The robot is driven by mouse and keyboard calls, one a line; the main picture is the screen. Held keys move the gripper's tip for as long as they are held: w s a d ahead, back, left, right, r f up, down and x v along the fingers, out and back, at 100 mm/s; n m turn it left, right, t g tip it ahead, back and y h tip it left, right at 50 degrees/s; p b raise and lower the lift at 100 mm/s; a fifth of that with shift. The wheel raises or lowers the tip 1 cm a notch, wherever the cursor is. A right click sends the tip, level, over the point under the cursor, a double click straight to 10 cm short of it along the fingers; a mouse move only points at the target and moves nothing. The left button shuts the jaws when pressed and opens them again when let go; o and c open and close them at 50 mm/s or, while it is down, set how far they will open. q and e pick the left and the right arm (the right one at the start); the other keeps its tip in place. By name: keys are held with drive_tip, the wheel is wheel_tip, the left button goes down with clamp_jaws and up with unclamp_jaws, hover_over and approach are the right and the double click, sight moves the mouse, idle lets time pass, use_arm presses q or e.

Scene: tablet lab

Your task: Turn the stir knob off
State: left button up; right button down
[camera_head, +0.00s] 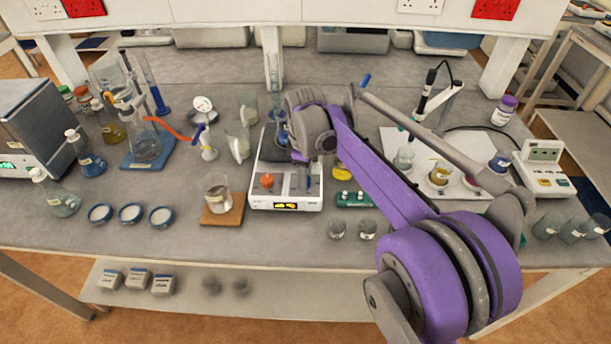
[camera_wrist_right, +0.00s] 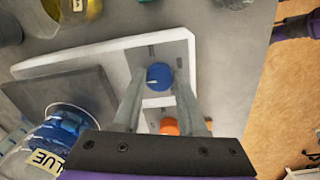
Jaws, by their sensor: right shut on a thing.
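The white stirrer hotplate (camera_head: 258,201) stands mid-bench with a lit yellow display on its front. Its orange knob (camera_head: 267,181) is at front left in the head view and also shows near the gripper base in the right wrist view (camera_wrist_right: 169,127). Its blue knob (camera_wrist_right: 159,76), with a pale pointer mark, sits between my right fingertips (camera_wrist_right: 159,82). My right gripper is shut on this blue knob from above. In the head view the right gripper (camera_head: 307,181) and arm cover much of the hotplate's right side. My left gripper is not in view.
A flask of blue liquid (camera_wrist_right: 68,122) labelled BLUE stands on the dark top plate (camera_wrist_right: 72,92), close to my right gripper. A beaker (camera_head: 217,187) on a wooden board is left of the hotplate. A green tray (camera_head: 353,200) and small beakers stand to the right.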

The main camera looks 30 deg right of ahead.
drive_tip(key=shift+n, duration=0.4)
drive_tip(key=shift+c, duration=2.3)
unclamp_jaws()
wheel_tip(320, 180, up, 11)
drive_tip(key=shift+s+p, duration=0.15)
drive_tip(key=shift+p, duration=0.2)
drive_tip(key=shift+a+f, duration=0.1)
drive_tip(key=s+a+f+m+t, duration=0.2)
drive_tip(key=s+a+f+m, duration=0.2)
drive_tip(key=s+f, duration=0.4)
drive_tip(key=s+a+f+m+t, duration=0.3)
drive_tip(key=s+a+f+m, duration=0.2)
drive_tip(key=s+f, duration=0.3)
drive_tip(key=s+a, duration=0.1)
drive_tip(key=s, duration=0.3)
drive_tip(key=shift+s+m, duration=0.25)
drive_tip(key=shift+m, duration=0.05)
